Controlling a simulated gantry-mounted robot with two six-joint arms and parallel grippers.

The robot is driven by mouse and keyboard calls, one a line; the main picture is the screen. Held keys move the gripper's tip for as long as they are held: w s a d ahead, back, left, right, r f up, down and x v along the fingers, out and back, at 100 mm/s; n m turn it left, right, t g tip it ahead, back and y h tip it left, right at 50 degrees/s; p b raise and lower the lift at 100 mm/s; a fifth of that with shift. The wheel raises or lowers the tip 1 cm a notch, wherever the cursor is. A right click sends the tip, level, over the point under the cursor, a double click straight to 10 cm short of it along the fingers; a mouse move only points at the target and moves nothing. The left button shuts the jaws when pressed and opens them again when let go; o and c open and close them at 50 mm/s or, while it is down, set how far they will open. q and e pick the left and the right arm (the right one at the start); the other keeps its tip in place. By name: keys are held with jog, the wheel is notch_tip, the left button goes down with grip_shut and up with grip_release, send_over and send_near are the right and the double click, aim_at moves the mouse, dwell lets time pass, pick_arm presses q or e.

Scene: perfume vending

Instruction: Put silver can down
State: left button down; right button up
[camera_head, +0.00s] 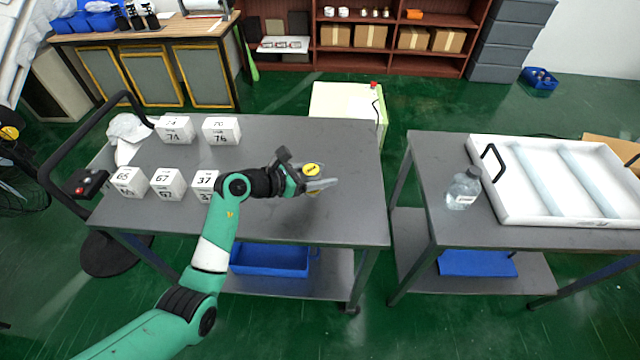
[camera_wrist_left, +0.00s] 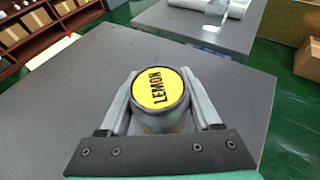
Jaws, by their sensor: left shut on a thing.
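The silver can (camera_head: 312,169) has a yellow lid; its top reads LEMON in the left wrist view (camera_wrist_left: 160,88). My left gripper (camera_head: 318,180) is shut on it, with one finger on each side of the can. The can is upright or nearly so, over the right part of the grey table (camera_head: 345,215). I cannot tell whether its base touches the tabletop, as the fingers and palm hide its lower part. My right gripper is not in view.
Several white numbered boxes (camera_head: 168,184) stand on the table's left half, with a crumpled white cloth (camera_head: 128,128) behind. The tabletop right of the can is clear. A second table (camera_head: 440,185) holds a clear bottle (camera_head: 462,190) and a white tray (camera_head: 510,190).

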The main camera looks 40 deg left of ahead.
pick_arm(q)
notch_tip(320, 180, down, 2)
jog(key=shift+f+b, duration=0.25)
jog(key=shift+b, duration=0.2)
jog(key=shift+s+r, duration=0.15)
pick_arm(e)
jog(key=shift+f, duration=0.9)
pick_arm(q)
jog(key=shift+c, duration=0.4)
grip_release()
